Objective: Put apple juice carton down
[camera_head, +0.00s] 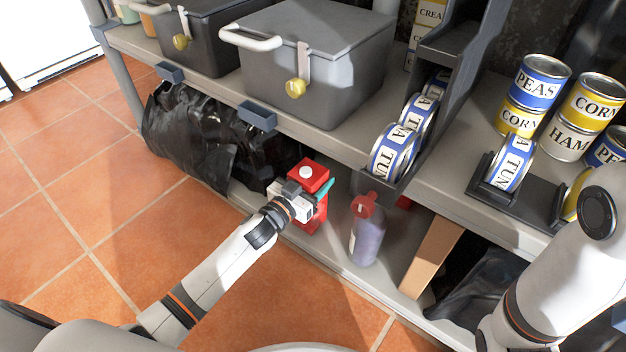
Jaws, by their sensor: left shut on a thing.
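The apple juice carton (308,178) is red with a white round cap on its top. It stands roughly upright at the front of the lower shelf (339,268). My left gripper (310,199) reaches in from the left and is shut on the carton, covering part of its near side. I cannot tell whether the carton's base touches the shelf. My right arm shows at the right edge, but its gripper is out of the frame.
A bottle with a red cap (367,232) stands right of the carton, with a cardboard piece (430,256) beyond it. Black bags (193,137) lie to the left. The upper shelf overhead holds grey boxes (318,62) and several cans (391,150).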

